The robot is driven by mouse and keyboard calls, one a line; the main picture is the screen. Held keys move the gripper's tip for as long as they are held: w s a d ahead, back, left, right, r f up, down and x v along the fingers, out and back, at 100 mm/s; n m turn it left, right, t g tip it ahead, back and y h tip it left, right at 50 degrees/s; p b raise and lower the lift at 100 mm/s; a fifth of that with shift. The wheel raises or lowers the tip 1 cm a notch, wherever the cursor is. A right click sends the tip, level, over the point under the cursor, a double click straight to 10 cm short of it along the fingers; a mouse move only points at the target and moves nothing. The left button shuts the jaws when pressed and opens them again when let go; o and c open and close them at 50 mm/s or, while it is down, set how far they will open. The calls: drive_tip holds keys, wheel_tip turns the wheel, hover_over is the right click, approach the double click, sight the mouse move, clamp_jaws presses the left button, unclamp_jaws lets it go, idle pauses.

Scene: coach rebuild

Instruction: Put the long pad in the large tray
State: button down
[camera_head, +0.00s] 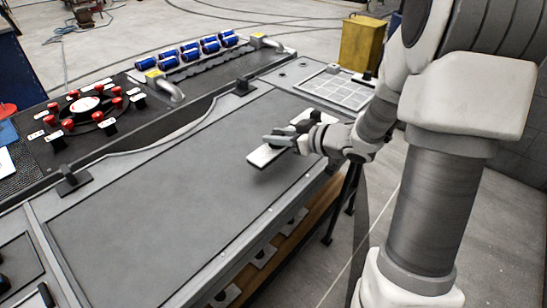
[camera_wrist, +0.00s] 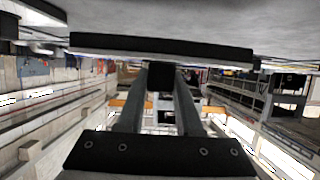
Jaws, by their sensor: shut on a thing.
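The long pad (camera_head: 264,156) is a flat, pale bar held in my gripper (camera_head: 283,139), over the right part of the dark worktop. In the wrist view a long black-and-pale bar (camera_wrist: 200,48) lies across the fingertips. My gripper's two fingers (camera_wrist: 160,85) are shut on a small dark block at its middle. The gripper hides the middle of the pad in the head view. A pale tray with a grid of cells (camera_head: 335,90) lies at the far right end of the bench, beyond the gripper; it looks empty.
The dark worktop (camera_head: 150,205) is broad and clear. A dark panel with red-knobbed parts (camera_head: 84,104) is at left. A yellow bin (camera_head: 362,42) stands beyond the bench.

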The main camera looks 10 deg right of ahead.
sight(283, 152)
drive_tip(key=shift+s+a+f, duration=0.3)
drive_tip(key=shift+a+f, duration=0.05)
drive_tip(key=shift+f, duration=0.1)
drive_tip(key=shift+f+b, duration=1)
drive_tip(key=shift+f, duration=0.8)
drive_tip(key=shift+f, duration=0.2)
drive_tip(key=c, duration=0.6)
unclamp_jaws()
drive_tip(key=shift+s+d+r, duration=0.15)
drive_tip(key=shift+d+r, duration=0.05)
drive_tip(key=shift+r, duration=0.15)
drive_tip(key=p+v, duration=0.3)
drive_tip(key=v, duration=0.8)
drive_tip(key=shift+s+d, duration=0.15)
drive_tip(key=shift+s, duration=0.1)
